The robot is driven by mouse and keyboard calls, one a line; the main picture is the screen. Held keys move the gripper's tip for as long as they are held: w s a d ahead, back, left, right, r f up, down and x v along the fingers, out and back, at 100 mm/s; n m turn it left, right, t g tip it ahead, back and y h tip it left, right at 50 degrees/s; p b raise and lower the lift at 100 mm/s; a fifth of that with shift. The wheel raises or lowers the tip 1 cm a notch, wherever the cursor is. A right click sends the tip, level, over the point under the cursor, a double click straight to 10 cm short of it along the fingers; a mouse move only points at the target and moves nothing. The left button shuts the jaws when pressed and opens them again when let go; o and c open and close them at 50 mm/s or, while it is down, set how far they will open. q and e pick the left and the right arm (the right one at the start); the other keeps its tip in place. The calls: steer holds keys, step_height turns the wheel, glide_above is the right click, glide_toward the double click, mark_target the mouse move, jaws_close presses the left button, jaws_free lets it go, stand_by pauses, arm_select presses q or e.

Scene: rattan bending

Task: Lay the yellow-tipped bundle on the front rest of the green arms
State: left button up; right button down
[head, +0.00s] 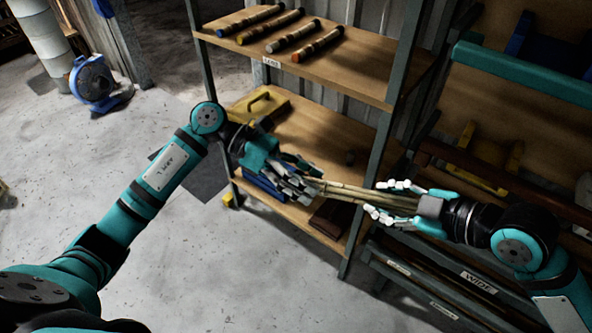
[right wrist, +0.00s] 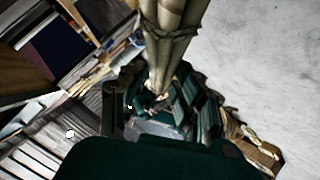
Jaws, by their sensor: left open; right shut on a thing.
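A tan bundle of canes (head: 345,191) spans between my two grippers. My right gripper (head: 395,202) is shut on its right part. In the right wrist view the bundle (right wrist: 175,35) has a tie around it and runs down into the fingers (right wrist: 160,105). My left gripper (head: 305,180) is open at the bundle's left end; I cannot tell whether it touches. The bundle's tip colour cannot be made out. A teal bar (head: 520,72) crosses the rack at upper right; I cannot tell whether it belongs to the green arms' front rest.
Several short bundles with coloured ends, one yellow-ended (head: 265,28), lie on the upper shelf (head: 345,72). A blue fan (head: 93,82) stands on the open floor.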

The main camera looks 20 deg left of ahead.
arm_select(q)
steer(key=shift+c, duration=0.3)
steer(key=c, duration=1.1)
jaws_close()
arm_select(e)
steer(key=c, duration=0.9)
jaws_free()
